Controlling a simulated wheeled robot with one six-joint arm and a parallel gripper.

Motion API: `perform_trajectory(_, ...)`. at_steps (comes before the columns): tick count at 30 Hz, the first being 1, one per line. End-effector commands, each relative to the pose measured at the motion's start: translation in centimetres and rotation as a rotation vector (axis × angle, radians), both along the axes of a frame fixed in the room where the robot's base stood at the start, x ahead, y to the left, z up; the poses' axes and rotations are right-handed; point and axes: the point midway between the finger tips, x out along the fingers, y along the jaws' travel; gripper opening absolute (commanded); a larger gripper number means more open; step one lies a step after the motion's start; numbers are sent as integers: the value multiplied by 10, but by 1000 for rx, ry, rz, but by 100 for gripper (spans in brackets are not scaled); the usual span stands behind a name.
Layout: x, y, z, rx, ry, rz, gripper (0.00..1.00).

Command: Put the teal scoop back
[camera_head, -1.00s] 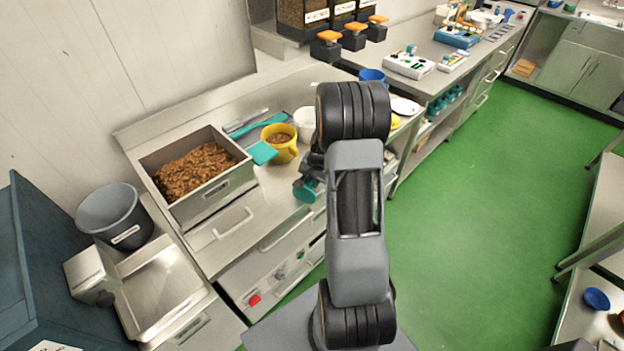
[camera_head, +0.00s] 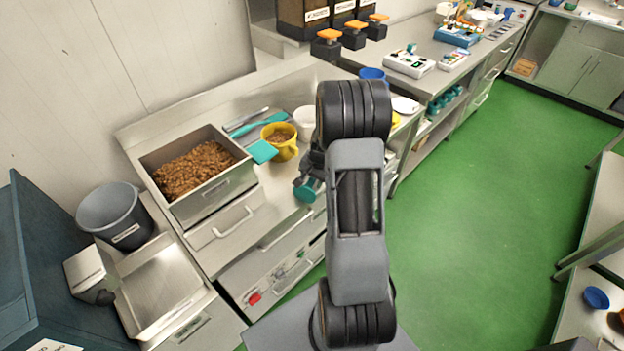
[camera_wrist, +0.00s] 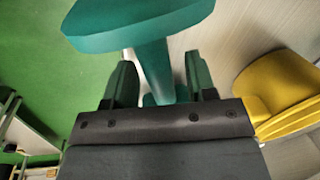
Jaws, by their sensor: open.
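The teal scoop (camera_head: 309,189) is at the front edge of the steel counter, partly hidden behind my gripper in the head view. In the wrist view the scoop (camera_wrist: 140,22) fills the top, with its wide teal part across the view and its handle running down between my fingers. My gripper (camera_wrist: 160,80) is open, one finger on each side of the handle. A narrow gap shows on the right side of the handle; on the left I cannot tell whether finger and handle touch. Whether the scoop rests on the counter is hidden.
A yellow jug (camera_head: 286,149) with brown contents stands left of my gripper and shows in the wrist view (camera_wrist: 275,92). A teal spatula (camera_head: 262,152), a white tub (camera_head: 305,120) and a steel bin of brown pieces (camera_head: 222,190) are on the counter. Green floor lies right.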

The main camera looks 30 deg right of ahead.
Motion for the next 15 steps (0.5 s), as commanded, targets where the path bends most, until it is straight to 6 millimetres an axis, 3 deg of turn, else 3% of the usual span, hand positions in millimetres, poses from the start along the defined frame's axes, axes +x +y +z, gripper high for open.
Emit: perform_trajectory(15,-16,-10,90,-3,-4,-1,51)
